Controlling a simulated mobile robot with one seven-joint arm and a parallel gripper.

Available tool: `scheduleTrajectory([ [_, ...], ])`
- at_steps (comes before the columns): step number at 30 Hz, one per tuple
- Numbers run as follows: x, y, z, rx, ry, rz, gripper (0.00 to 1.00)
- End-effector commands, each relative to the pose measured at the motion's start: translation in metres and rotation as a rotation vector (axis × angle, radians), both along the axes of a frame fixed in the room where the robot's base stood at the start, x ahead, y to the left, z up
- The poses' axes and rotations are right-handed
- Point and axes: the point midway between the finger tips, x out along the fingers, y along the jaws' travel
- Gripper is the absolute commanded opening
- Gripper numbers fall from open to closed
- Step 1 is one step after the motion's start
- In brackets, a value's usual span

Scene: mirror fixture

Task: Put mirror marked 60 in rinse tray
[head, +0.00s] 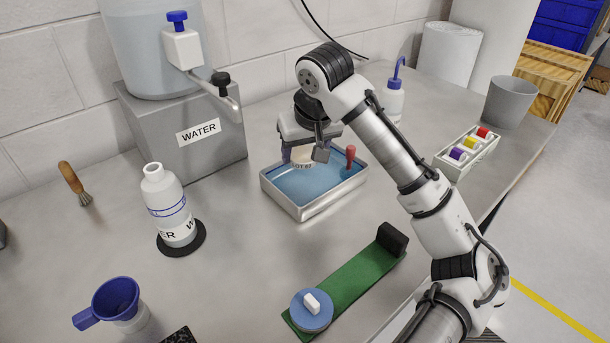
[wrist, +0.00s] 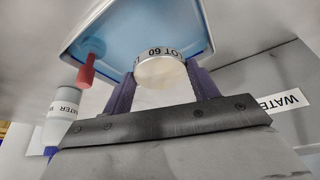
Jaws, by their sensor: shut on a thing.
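The mirror (head: 303,158) is a short pale disc with dark lettering on its side. In the wrist view the lettering on the mirror (wrist: 160,72) reads upside down as something like "LOT 60". My gripper (head: 304,154) is shut on it, with one purple finger on each side; the gripper also shows in the wrist view (wrist: 161,84). The rinse tray (head: 315,210) is a metal tray with blue liquid, and it shows in the wrist view (wrist: 135,30) too. The mirror is over the tray's back part; I cannot tell whether it touches the liquid.
A red-handled tool (head: 351,157) stands at the tray's right side. A water tank on a grey block (head: 190,120) is at the left. A wash bottle (head: 392,100) stands behind. A green strip (head: 345,285) with a blue disc (head: 311,312) lies in front.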

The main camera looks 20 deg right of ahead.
Motion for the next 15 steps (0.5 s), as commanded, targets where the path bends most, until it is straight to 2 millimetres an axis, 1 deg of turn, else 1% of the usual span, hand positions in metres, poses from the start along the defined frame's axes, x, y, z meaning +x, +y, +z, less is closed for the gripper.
scheduleTrajectory([
  [1, -0.001, -0.001, -0.010, 0.001, 0.002, -0.001, 0.33],
  [3, -0.001, 0.000, -0.020, 0.000, 0.000, 0.000, 0.33],
  [8, 0.000, 0.000, -0.032, 0.001, 0.000, -0.001, 0.33],
  [15, 0.000, 0.000, -0.066, 0.001, 0.001, -0.001, 0.33],
])
